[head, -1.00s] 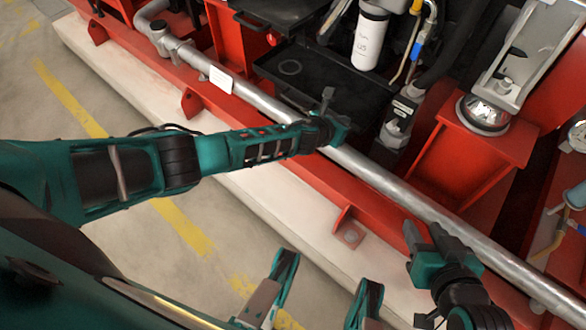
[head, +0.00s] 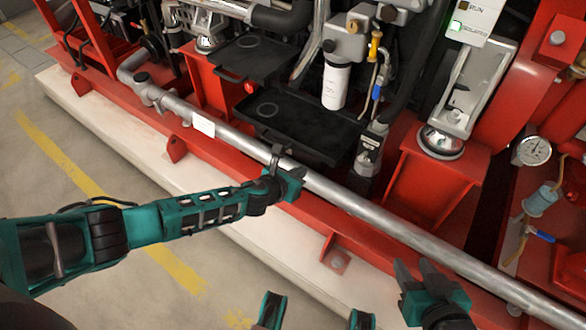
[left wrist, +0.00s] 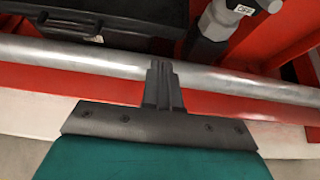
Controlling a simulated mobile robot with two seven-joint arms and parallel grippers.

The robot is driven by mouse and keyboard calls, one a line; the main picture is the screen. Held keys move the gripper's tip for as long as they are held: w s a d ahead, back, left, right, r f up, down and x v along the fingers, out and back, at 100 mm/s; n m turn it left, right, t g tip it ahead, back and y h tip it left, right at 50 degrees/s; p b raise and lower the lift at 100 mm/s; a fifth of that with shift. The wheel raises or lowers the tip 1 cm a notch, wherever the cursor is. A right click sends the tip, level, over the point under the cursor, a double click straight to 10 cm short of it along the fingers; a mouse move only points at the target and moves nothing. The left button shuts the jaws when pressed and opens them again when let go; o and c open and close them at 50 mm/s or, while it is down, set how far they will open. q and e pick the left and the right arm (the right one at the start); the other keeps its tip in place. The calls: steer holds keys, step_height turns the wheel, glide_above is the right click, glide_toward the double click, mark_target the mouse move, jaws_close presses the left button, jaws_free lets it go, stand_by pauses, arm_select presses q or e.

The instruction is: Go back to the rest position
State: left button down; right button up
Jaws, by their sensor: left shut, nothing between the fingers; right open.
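My left gripper (head: 277,158) reaches in from the left over the red base frame, with its fingertips close to the long grey pipe in the picture. In the left wrist view its fingers (left wrist: 161,80) are shut together with nothing between them, and the tips overlap the pipe (left wrist: 220,82). I cannot tell whether they touch it. My right gripper (head: 415,275) is at the lower right, with its fingers apart and empty, in front of the red frame and below the pipe.
The grey pipe (head: 400,230) runs along the red pump frame (head: 225,158). Black trays (head: 315,125), a white filter (head: 336,85), a pressure gauge (head: 534,151) and a blue-handled valve (head: 541,236) lie behind it. The concrete floor with a yellow line (head: 60,152) is clear at left.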

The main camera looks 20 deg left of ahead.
arm_select(q)
steer(key=s+d+r+n+h, duration=0.1)
steer(key=s+d+r+n, duration=0.15)
steer(key=s+n, duration=0.55)
steer(key=s+d+r+n, duration=0.1)
steer(key=s+d+n, duration=0.35)
steer(key=n, duration=0.45)
steer(key=s+a+r+n+y, duration=0.1)
steer(key=s+a+r+n, duration=0.3)
steer(key=n, duration=0.6)
steer(key=s+a+r+n+y, duration=0.1)
steer(key=s+a+r+n, duration=0.1)
steer(key=s+a+n, duration=0.6)
step_height(320, 180, up, 10)
steer(key=n+y+p, duration=0.1)
steer(key=n+p, duration=0.1)
steer(key=p, duration=1.3)
steer(key=shift+w+d+g, duration=0.15)
steer(key=shift+w+g, duration=0.15)
steer(key=shift+w, duration=0.1)
arm_select(e)
steer(key=s+d+r+h, duration=0.1)
steer(key=d+r, duration=0.2)
steer(key=r, duration=0.8)
steer(key=shift+s+d, duration=0.15)
steer(key=shift+s, duration=0.2)
arm_select(q)
steer(key=shift+f, duration=0.15)
